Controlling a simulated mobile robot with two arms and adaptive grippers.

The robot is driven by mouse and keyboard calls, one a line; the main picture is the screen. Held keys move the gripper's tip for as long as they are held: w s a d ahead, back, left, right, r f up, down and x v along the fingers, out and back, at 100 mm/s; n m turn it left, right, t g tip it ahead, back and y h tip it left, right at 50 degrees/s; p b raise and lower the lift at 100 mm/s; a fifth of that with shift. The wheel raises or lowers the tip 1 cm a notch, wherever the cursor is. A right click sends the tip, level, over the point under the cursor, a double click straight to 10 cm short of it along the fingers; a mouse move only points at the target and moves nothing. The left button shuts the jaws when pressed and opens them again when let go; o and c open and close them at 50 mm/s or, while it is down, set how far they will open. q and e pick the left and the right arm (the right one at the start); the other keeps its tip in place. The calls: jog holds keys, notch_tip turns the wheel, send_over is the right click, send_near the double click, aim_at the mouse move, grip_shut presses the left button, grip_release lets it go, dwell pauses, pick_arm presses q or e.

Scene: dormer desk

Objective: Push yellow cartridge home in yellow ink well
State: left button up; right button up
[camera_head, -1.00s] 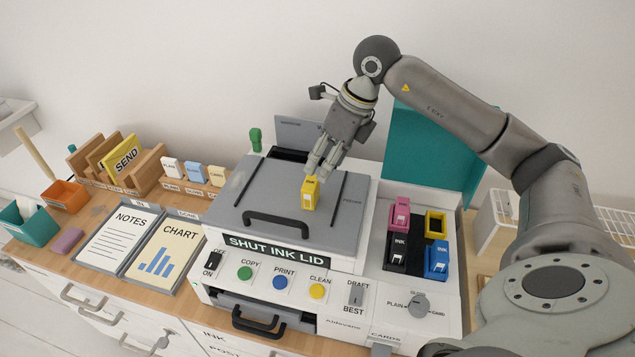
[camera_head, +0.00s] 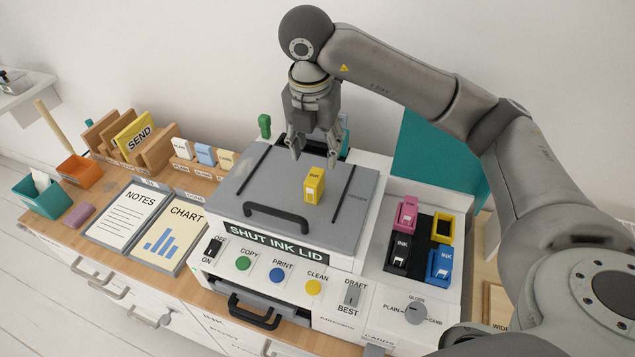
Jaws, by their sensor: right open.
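The yellow ink cartridge (camera_head: 314,185) stands upright on the grey top of the printer (camera_head: 235,195), behind its black handle. The yellow ink well (camera_head: 442,228) is a yellow-rimmed square opening at the back right of the ink bay, and it looks empty and dark inside. My right gripper (camera_head: 315,160) is open and empty above and just behind the cartridge, fingers pointing down and spread apart. It does not appear to touch the cartridge. My left gripper is not in view.
Pink (camera_head: 405,214), black (camera_head: 400,250) and blue (camera_head: 439,264) cartridges sit around the yellow well. The open teal ink lid (camera_head: 435,160) stands behind the bay. A green-topped peg (camera_head: 264,125) rises at the printer's back left. Card holders and note trays lie to the left.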

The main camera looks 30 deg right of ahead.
send_over(314, 176)
jog(key=s, duration=0.1)
notch_tip(314, 176, down, 4)
jog(key=shift+d+f+p, duration=0.1)
jog(key=shift+f+p, duration=0.1)
jog(key=shift+p, duration=0.2)
jog(key=f, duration=0.1)
jog(key=f+p, duration=0.1)
jog(key=f, duration=0.1)
jog(key=w+f+p, duration=0.1)
jog(key=f, duration=0.1)
jog(key=shift+f, duration=0.15)
jog(key=c, duration=1.1)
jog(key=shift+c, duration=0.2)
